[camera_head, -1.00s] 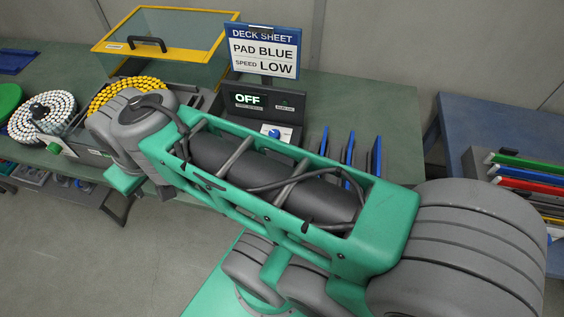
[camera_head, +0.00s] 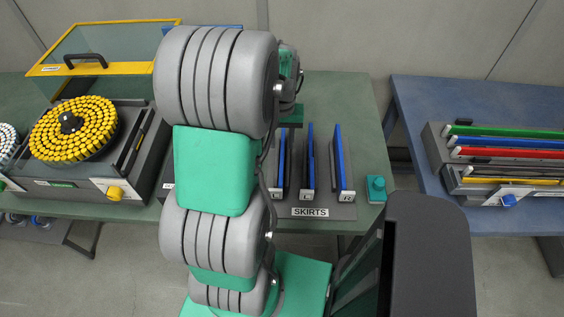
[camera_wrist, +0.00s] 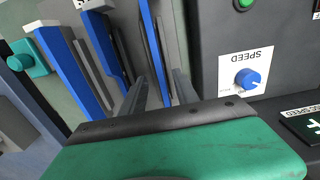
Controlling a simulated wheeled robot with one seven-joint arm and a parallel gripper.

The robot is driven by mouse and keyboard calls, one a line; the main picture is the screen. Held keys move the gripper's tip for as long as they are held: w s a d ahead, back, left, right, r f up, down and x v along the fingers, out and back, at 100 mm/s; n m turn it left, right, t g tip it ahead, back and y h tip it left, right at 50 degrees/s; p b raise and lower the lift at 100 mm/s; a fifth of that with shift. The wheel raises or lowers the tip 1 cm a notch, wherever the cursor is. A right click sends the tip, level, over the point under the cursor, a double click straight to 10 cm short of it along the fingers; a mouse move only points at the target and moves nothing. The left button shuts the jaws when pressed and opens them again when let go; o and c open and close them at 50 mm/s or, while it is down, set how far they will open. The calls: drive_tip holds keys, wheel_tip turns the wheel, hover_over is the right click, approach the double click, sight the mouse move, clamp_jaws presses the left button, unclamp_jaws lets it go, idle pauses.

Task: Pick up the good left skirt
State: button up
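The skirts are upright blue-faced panels in a dark rack marked SKIRTS (camera_head: 310,212). In the head view they are a left panel (camera_head: 281,160), a middle panel (camera_head: 309,158) and a right panel (camera_head: 342,158). The right one's label reads R; the other two seem to read L. I cannot tell which left skirt is good. In the wrist view my gripper (camera_wrist: 160,92) is open, its two grey fingers apart on either side of the nearest blue panel (camera_wrist: 150,42). Whether they are around it or still above it is unclear.
A teal block (camera_head: 376,188) is right of the rack. A SPEED knob (camera_wrist: 247,78) on a dark console is close to the gripper's right in the wrist view. A turntable of yellow pieces (camera_head: 72,130) is at left. A blue table (camera_head: 440,98) holds coloured bars at right.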

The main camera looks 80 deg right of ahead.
sight(282, 153)
wheel_tip(282, 153, down, 8)
drive_tip(key=shift+s+a+r+p, duration=0.1)
drive_tip(key=shift+a+p, duration=0.05)
drive_tip(key=shift+p, duration=0.95)
clamp_jaws()
idle(0.5)
